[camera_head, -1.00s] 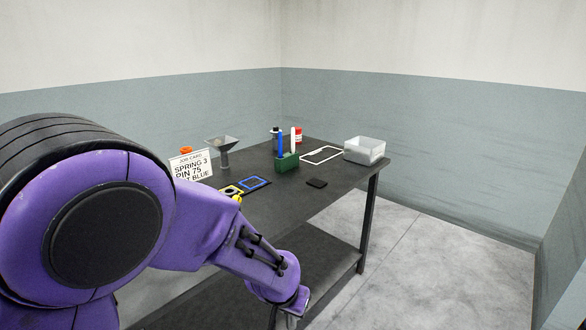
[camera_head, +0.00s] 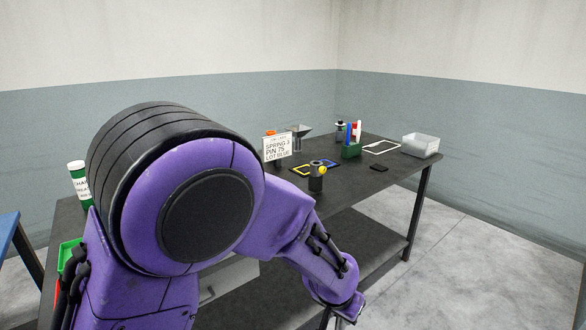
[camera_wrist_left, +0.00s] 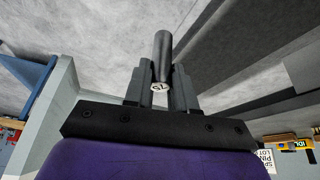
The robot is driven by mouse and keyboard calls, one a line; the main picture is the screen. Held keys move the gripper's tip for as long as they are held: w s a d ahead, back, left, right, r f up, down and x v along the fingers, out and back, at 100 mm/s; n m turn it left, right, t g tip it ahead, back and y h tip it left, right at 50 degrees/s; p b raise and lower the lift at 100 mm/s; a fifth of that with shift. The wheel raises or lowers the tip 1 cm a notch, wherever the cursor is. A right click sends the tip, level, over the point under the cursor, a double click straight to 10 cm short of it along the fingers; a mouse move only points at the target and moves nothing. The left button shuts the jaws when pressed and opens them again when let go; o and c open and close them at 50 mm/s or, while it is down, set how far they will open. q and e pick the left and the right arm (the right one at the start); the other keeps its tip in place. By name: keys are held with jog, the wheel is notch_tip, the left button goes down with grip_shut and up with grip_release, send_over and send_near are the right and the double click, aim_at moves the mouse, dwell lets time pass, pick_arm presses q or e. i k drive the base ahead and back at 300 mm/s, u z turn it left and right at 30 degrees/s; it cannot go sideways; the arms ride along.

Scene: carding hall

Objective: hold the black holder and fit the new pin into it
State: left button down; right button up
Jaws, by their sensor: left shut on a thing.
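My left gripper (camera_wrist_left: 163,92) is shut on a dark grey round pin (camera_wrist_left: 163,55) with a pale end disc whose mark seems to read 75. In the head view, my purple left arm reaches down past the table's front edge; its gripper (camera_head: 345,310) is at the bottom edge and the pin cannot be made out. A black upright cylinder with a yellow knob, seemingly the black holder (camera_head: 316,183), stands on the dark table (camera_head: 355,192), beyond and above the gripper in the picture. Nothing is seen holding it. My right gripper is not in view.
Behind the holder are a job card (camera_head: 277,148), a yellow frame (camera_head: 300,169) and a funnel stand (camera_head: 298,139). Farther right are a green pen block (camera_head: 351,151), a black pad (camera_head: 379,168) and a clear bin (camera_head: 421,145). A green-and-white bottle (camera_head: 79,185) stands left.

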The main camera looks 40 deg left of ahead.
aim_at(316, 170)
jog(key=z, duration=0.25)
jog(key=k, duration=0.1)
jog(key=u, duration=1.25)
